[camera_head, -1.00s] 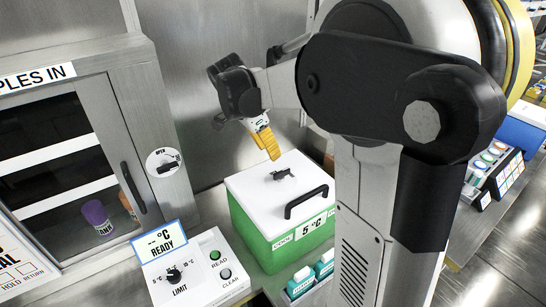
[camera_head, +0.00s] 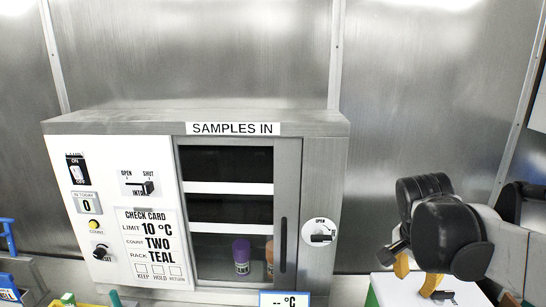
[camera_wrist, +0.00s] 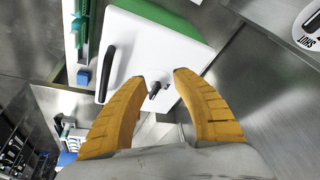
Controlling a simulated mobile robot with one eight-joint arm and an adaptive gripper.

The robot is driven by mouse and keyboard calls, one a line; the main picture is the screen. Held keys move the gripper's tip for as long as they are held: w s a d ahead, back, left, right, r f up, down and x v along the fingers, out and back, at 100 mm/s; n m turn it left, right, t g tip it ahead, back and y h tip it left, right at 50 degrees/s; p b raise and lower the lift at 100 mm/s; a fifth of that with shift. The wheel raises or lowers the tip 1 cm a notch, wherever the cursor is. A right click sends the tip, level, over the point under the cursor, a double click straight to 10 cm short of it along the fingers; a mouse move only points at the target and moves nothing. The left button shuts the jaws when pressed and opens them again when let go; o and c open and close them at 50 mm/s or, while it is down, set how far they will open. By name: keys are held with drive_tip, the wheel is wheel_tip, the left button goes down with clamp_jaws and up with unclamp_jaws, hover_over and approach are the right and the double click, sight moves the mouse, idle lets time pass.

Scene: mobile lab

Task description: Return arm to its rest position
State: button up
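My gripper (camera_wrist: 158,82) has yellow fingers that stand apart with nothing between them in the wrist view. It is over the white lid (camera_wrist: 165,50) of a green box. A small dark knob (camera_wrist: 158,87) on the lid shows beyond the gap between the fingertips. My arm reaches in from the right.
A "SAMPLES IN" cabinet (camera_head: 325,165) stands left of my gripper, its glass door shut, with a purple-capped vial (camera_head: 241,257) and an orange one (camera_head: 269,252) inside. A black lid handle (camera_wrist: 107,72) stands up. A bare metal wall (camera_head: 420,80) lies behind.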

drive_tip(key=s+a+f+n+t+y+b, duration=0.3)
drive_tip(key=s+a+f+n, duration=0.4)
drive_tip(key=s+a+n, duration=0.3)
drive_tip(key=shift+s+a+f+n+t+b, duration=0.2)
drive_tip(key=shift+a+n+t+b, duration=0.4)
drive_tip(key=shift+a+n+t, duration=0.3)
